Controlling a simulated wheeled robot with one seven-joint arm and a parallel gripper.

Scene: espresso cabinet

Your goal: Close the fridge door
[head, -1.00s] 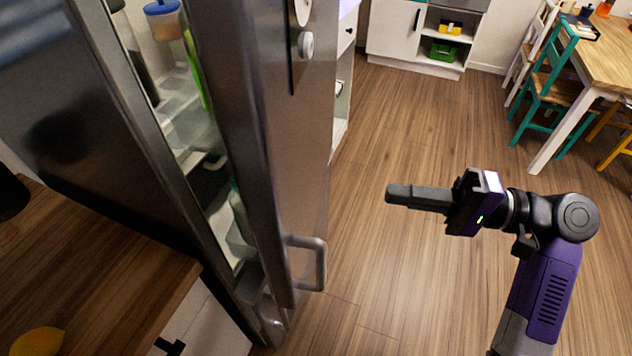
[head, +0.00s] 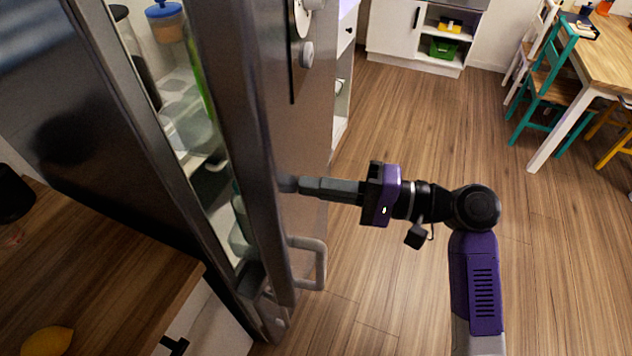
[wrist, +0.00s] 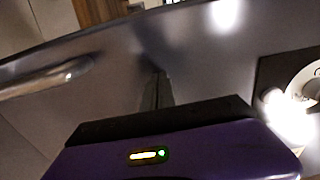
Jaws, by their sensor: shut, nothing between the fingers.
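The fridge door (head: 295,142) is a tall metal panel standing ajar, with a gap on its left that shows the shelves inside. Its handle (head: 320,265) is a metal bar low on the outer face. My gripper (head: 285,184) is shut and empty, with its fingertips at the outer face of the door, above the handle; they look to be touching it. In the wrist view my gripper's fingers (wrist: 157,90) point at the door's metal face (wrist: 205,65), and the handle (wrist: 45,80) is at the left.
Jars and a blue-lidded container (head: 165,22) stand inside the fridge (head: 75,110). A wooden counter (head: 95,265) with a lemon (head: 47,341) is at the lower left. A table (head: 600,50) with chairs is at the far right. The wooden floor (head: 410,120) between is clear.

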